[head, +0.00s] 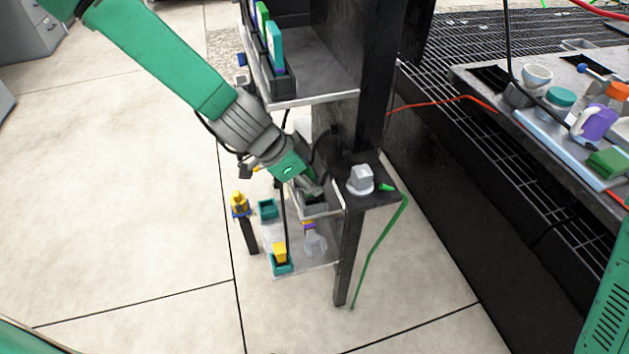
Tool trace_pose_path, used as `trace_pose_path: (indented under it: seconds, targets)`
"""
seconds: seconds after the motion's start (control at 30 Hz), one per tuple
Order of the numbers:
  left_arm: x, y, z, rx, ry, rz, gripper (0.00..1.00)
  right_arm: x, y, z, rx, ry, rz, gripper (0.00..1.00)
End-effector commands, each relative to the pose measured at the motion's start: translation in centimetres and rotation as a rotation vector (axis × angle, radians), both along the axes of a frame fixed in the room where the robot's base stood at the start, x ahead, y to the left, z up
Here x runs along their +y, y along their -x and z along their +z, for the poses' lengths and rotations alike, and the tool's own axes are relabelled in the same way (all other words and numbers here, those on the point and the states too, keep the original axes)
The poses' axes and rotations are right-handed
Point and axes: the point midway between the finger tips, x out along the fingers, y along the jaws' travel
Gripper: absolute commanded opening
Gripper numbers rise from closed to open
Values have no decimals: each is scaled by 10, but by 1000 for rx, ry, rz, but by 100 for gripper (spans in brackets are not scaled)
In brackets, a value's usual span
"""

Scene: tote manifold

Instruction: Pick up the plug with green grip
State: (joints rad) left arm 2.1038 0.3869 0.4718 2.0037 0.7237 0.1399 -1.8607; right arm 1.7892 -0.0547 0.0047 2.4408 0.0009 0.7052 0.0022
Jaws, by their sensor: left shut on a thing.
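My left gripper (314,190) reaches down from the upper left into the black stand, just above a small grey open box. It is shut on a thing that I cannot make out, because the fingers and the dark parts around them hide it. A small green plug-like end (386,187) lies on the stand's black plate, right of the gripper and apart from it. A green cable (372,244) hangs from the plate's right edge down to the floor. I cannot tell whether this end is the plug with green grip. My right gripper is not in view.
A grey knob (361,179) stands on the black plate (374,200) close right of my gripper. A grey shelf (322,80) is above, and a lower shelf (305,267) holds small bins. A cluttered bench (480,85) is at right. Floor at left is clear.

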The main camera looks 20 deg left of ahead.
Motion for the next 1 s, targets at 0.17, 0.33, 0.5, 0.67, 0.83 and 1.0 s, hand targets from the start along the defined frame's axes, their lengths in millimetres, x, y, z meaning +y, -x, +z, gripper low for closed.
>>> trace_pose_path:
  seconds: [0.17, 0.33, 0.5, 0.67, 0.83, 1.0]
  targets:
    - [7, -3, 2, 29, 97, 5, 0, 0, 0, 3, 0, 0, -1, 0]
    - [14, -5, 0, 63, 213, 5, 0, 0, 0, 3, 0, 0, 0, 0]
    - [19, -8, 10, 87, 294, 0, 0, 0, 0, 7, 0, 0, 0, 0]
    - [27, -11, 41, 83, 290, -1, 0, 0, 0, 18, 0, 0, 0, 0]
    - [49, -18, 61, 86, 292, 6, 0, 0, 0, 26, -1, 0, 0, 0]
    - [94, -32, 60, 86, 292, 6, 0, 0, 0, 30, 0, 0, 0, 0]
